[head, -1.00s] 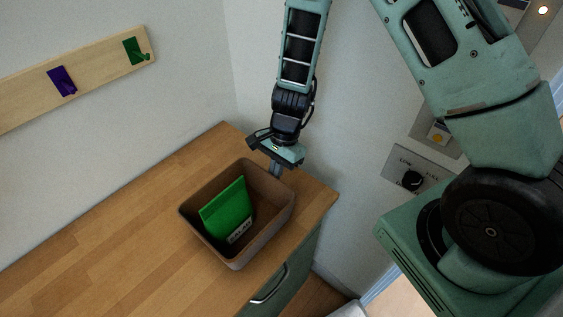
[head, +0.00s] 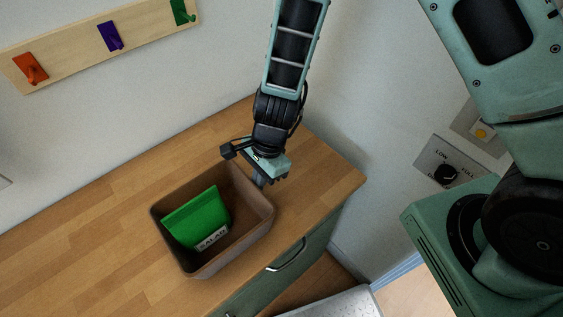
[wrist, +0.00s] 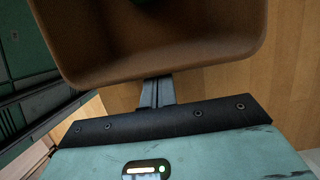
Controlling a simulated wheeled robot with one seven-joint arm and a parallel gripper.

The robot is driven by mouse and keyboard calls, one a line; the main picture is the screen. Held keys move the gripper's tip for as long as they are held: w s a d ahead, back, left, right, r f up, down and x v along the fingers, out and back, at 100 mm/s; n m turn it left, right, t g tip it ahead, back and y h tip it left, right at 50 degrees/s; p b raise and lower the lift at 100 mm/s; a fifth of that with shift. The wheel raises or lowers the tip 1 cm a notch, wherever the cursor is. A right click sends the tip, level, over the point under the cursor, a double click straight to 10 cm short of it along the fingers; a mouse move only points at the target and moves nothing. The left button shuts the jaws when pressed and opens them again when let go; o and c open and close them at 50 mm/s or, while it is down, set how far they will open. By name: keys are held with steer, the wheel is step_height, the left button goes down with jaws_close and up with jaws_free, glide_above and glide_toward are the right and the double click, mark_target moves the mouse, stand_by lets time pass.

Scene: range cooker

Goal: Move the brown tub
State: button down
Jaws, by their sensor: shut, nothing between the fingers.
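The brown tub (head: 240,244) stands upright on the wooden counter, open at the top. A green packet marked SALAD (head: 198,215) leans inside it. My gripper (head: 261,183) is shut and empty, pointing down just outside the tub's right-hand end wall. In the wrist view the tub (wrist: 190,62) fills the upper part. There the thin shut fingers (wrist: 156,92) reach to the tub's near wall, and their tips are hidden behind its edge. They look to be against or very close to that wall; I cannot tell which.
The counter (head: 100,235) is clear to the left of the tub, and a bare strip (head: 325,180) lies between the tub and the counter's right end. A wall with a hook board (head: 75,55) runs behind. A drawer handle (head: 287,256) sticks out at the front.

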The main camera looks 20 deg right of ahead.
steer(key=shift+s+a, duration=0.35)
steer(key=shift+a, duration=0.4)
steer(key=shift+w+d, duration=0.1)
steer(key=shift+w+d, duration=0.15)
steer(key=shift+d, duration=0.15)
steer(key=d, duration=0.1)
steer(key=w+d, duration=0.1)
steer(key=d, duration=0.1)
steer(key=shift+w+r+p, duration=0.1)
steer(key=shift+w+p, duration=0.05)
steer(key=shift+p, duration=0.25)
steer(key=s+v, duration=0.1)
steer(key=v, duration=0.8)
steer(key=shift+w+r+b, duration=0.35)
steer(key=shift+w+r, duration=0.05)
steer(key=shift+s, duration=0.1)
